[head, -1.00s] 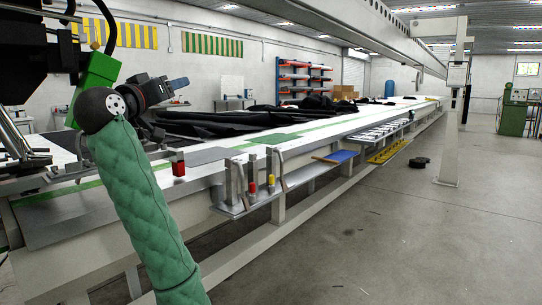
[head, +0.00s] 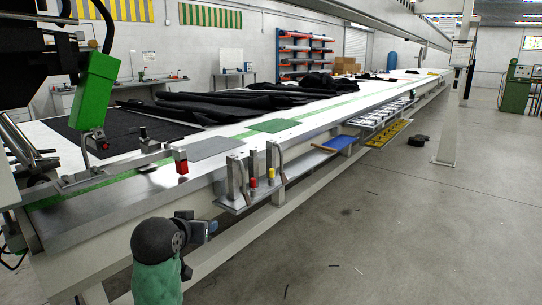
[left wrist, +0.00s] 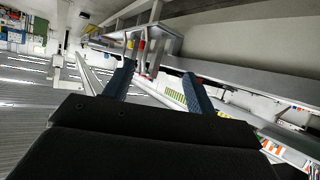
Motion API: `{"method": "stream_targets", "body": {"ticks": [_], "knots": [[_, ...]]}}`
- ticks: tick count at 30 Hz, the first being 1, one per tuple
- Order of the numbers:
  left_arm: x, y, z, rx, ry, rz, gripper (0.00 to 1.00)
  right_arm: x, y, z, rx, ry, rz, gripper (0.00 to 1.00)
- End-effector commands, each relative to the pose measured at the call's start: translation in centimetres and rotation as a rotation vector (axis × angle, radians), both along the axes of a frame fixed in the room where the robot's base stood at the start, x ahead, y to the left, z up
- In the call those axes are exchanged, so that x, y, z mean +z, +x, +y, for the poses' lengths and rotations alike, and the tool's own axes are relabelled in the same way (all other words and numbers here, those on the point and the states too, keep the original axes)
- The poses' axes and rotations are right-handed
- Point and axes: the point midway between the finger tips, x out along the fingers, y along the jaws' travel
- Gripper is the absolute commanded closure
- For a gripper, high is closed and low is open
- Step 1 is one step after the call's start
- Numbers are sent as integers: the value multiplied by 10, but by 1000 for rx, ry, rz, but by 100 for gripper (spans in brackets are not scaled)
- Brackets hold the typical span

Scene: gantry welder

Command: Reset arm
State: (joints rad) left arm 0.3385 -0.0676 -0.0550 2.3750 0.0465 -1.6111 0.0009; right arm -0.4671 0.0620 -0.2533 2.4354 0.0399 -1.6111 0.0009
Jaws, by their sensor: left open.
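My left arm, in a green quilted sleeve, comes up from the bottom of the head view. Its dark wrist and left gripper (head: 212,226) are in front of the long table's near side, lower than the tabletop in the picture. In the left wrist view the two blue fingers (left wrist: 158,88) stand apart with nothing between them. The wrist's dark housing fills the bottom of that view. My right arm and gripper are in neither view.
The long white table (head: 120,204) runs away to the right. A shelf with metal posts (head: 236,178) juts from its near side, close to my gripper. A green welder head (head: 97,88) hangs at left. Black fabric (head: 220,104) lies on top.

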Motion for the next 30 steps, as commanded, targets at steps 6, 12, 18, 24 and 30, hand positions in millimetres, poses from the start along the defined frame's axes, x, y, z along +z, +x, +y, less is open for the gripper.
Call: {"method": "stream_targets", "body": {"ticks": [6,12,18,24,30], "knots": [[-49,-41,-15,-34,39,121,44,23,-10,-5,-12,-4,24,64],[-95,-83,-29,-73,64,236,44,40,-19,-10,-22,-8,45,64],[-140,-133,-39,-108,84,363,44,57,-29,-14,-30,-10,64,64],[-182,-188,-46,-139,95,498,44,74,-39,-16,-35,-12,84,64],[-215,-251,-46,-158,104,634,44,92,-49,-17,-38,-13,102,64]]}}
